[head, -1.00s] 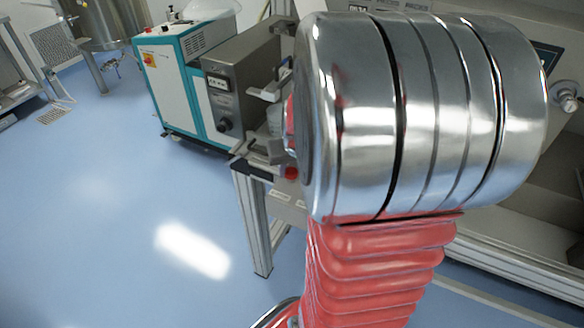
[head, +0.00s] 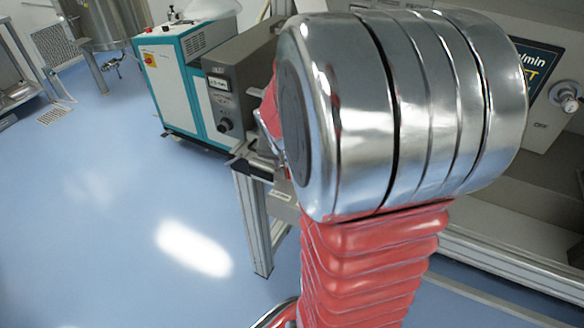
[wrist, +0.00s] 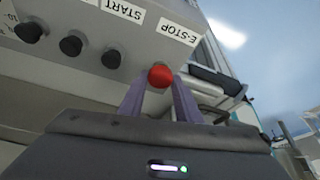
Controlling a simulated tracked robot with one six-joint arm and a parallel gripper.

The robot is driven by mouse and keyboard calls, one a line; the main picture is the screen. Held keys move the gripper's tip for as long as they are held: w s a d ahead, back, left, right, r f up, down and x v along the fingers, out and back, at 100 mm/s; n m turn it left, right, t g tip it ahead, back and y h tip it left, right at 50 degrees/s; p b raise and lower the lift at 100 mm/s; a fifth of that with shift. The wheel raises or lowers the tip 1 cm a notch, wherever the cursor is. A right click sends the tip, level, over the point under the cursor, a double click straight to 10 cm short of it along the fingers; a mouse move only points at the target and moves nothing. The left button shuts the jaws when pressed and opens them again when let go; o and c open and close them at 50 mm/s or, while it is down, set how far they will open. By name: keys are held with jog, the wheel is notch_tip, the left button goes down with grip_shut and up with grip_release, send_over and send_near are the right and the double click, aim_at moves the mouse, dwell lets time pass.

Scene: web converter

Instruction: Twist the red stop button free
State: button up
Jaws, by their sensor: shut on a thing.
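The red stop button (wrist: 160,76) shows in the wrist view, on the grey machine panel beside the white E-STOP label (wrist: 178,39). My gripper (wrist: 160,84) has its two purple-grey fingers on either side of the button, shut on it. In the head view my metal and red arm hides the button and the gripper's fingertips. How far the button is turned cannot be told.
Several black knobs (wrist: 70,45) and a START label (wrist: 124,11) are on the same panel. In the head view a grey control box (head: 240,90) and a teal and white cabinet (head: 180,80) stand left of my arm. The blue floor (head: 90,200) at left is clear.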

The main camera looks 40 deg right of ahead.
jog(key=shift+a+f+m, duration=0.15)
jog(key=shift+a+m, duration=0.05)
jog(key=shift+m, duration=0.3)
jog(key=o, duration=1.1)
jog(key=shift+d, duration=0.1)
jog(key=shift+c, duration=0.2)
jog(key=shift+r, duration=0.2)
jog(key=v, duration=1.3)
jog(key=shift+w+a+r, duration=0.2)
jog(key=shift+w+a, duration=0.05)
